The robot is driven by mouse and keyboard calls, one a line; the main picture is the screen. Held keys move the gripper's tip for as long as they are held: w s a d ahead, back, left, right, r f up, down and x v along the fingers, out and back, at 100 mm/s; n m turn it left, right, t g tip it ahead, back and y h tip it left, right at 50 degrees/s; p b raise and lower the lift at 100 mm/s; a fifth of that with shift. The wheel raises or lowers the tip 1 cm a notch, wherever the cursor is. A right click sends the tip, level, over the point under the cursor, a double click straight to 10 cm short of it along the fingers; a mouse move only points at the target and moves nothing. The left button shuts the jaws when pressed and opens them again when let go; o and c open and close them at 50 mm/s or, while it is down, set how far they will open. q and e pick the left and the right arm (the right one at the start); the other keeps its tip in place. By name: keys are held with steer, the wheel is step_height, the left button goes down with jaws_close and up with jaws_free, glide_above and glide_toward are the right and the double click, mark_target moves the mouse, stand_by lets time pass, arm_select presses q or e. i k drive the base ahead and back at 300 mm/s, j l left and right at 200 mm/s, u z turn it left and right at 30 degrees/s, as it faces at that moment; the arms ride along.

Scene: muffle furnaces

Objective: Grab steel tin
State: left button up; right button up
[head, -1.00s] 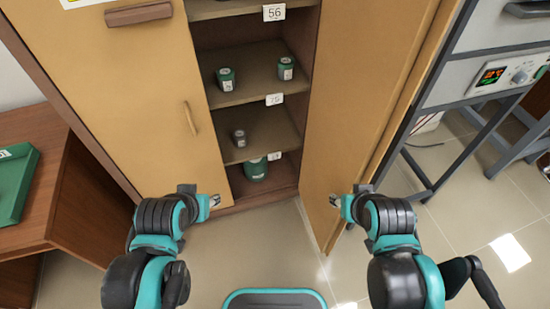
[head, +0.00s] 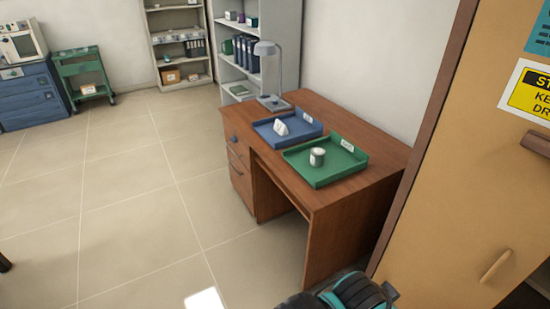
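A small silver-grey tin (head: 317,157) with a pale label stands upright in the green tray (head: 325,178) on the brown desk. I take it to be the steel tin. My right gripper is out of view. Nothing is seen touching the tin.
A blue tray (head: 285,138) with a white object (head: 281,128) lies beside the green one. A grey lamp (head: 275,85) stands behind. The wooden cabinet (head: 470,170) borders the right. Open tiled floor (head: 130,210) spreads left of the desk (head: 290,190).

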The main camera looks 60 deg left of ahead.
mark_target(317, 154)
steer(key=u, duration=1.75)
steer(key=i+l+u, duration=0.25)
steer(key=i+l, duration=0.35)
steer(key=i, duration=0.2)
steer(key=i+l+u, duration=0.3)
steer(key=i+l, duration=0.4)
